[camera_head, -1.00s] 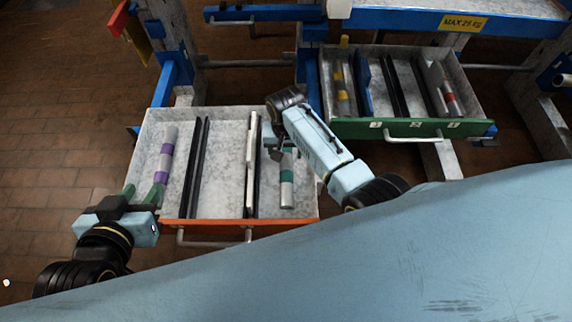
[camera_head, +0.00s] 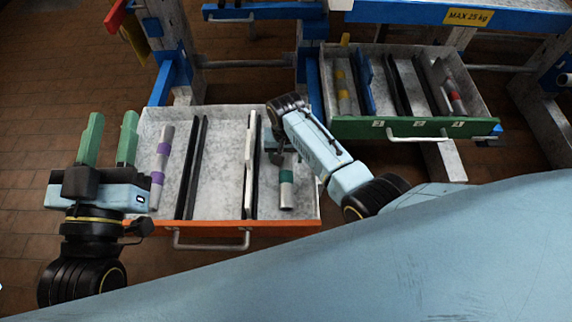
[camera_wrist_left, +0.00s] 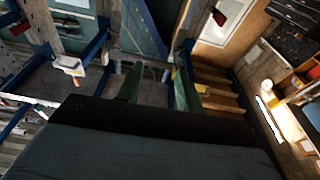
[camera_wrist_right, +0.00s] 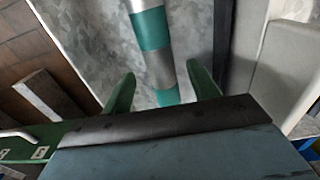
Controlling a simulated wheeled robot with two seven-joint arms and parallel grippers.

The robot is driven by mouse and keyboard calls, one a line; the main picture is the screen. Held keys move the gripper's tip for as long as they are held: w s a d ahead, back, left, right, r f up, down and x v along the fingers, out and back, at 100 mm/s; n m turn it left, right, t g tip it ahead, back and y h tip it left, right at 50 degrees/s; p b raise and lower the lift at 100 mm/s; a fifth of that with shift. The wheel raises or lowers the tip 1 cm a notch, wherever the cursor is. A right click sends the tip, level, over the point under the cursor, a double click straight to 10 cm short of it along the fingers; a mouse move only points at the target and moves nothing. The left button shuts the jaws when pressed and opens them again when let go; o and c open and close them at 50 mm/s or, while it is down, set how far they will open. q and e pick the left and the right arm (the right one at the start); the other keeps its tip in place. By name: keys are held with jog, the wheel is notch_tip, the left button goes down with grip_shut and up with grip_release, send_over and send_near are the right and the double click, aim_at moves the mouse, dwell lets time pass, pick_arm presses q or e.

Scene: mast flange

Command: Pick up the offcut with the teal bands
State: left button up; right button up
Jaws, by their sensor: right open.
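The offcut with teal bands (camera_head: 287,189) is a grey tube lying lengthwise in the right compartment of the orange-fronted drawer (camera_head: 236,224). My right gripper (camera_head: 277,152) is over its far part, and my right arm hides some of both. In the right wrist view the teal-banded offcut (camera_wrist_right: 155,45) runs between the two green fingers of my right gripper (camera_wrist_right: 163,88), which are open with a gap on each side. My left gripper (camera_head: 109,130) is open and empty, raised at the left of the drawer. Its fingers also show in the left wrist view (camera_wrist_left: 158,80).
A purple-banded offcut (camera_head: 161,160) lies in the same drawer's left compartment. Black and pale dividers (camera_head: 249,165) stand close left of the teal-banded one. A green-fronted drawer (camera_head: 412,128) behind holds yellow-banded (camera_head: 342,92) and red-banded (camera_head: 453,93) offcuts.

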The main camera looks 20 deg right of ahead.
aim_at(286, 160)
jog(key=shift+w+f+b, duration=0.15)
jog(key=shift+f+b, duration=0.5)
jog(key=shift+f, duration=0.2)
jog(key=shift+f+b, duration=0.4)
jog(key=shift+f, duration=0.1)
pick_arm(q)
jog(key=r+t, duration=0.1)
jog(key=s+r+t+h, duration=0.1)
jog(key=r+t, duration=0.1)
jog(key=s+r+t, duration=0.1)
jog(key=r, duration=0.1)
jog(key=shift+s+r+t, duration=0.1)
jog(key=shift+s+t, duration=0.15)
jog(key=shift+t, duration=0.15)
pick_arm(e)
jog(key=shift+f, duration=0.15)
jog(key=shift+c, duration=0.4)
jog(key=c, duration=1.1)
